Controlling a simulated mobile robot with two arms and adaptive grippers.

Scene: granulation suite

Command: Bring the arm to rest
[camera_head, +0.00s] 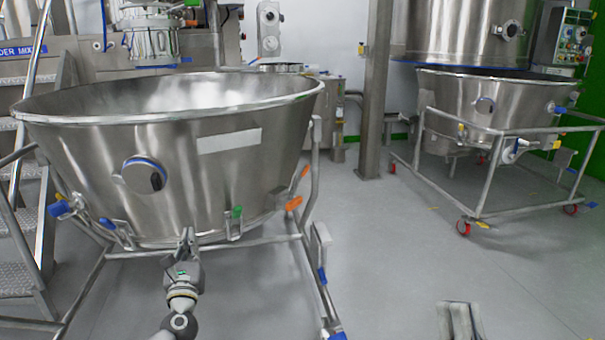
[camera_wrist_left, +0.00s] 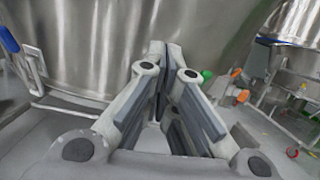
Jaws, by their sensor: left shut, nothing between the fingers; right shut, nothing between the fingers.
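My left gripper (camera_head: 187,233) points at the lower front of a large steel bowl (camera_head: 225,170) in the head view. Its fingers are shut and empty; whether they touch the bowl cannot be told. In the left wrist view its fingertips (camera_wrist_left: 164,48) are together in front of the bowl's shiny wall (camera_wrist_left: 100,40). My right gripper (camera_head: 460,318) shows only in part at the bottom edge of the head view, over grey floor. Its fingers are shut and empty. The rest of the right arm is out of view.
The bowl sits in a tubular frame (camera_head: 313,245) with an orange-tipped lever (camera_head: 293,203). Metal stairs (camera_head: 20,170) stand at left, a steel post (camera_head: 375,90) behind. A second bowl on a wheeled frame (camera_head: 475,210) stands at the back right. The floor (camera_head: 400,250) between is clear.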

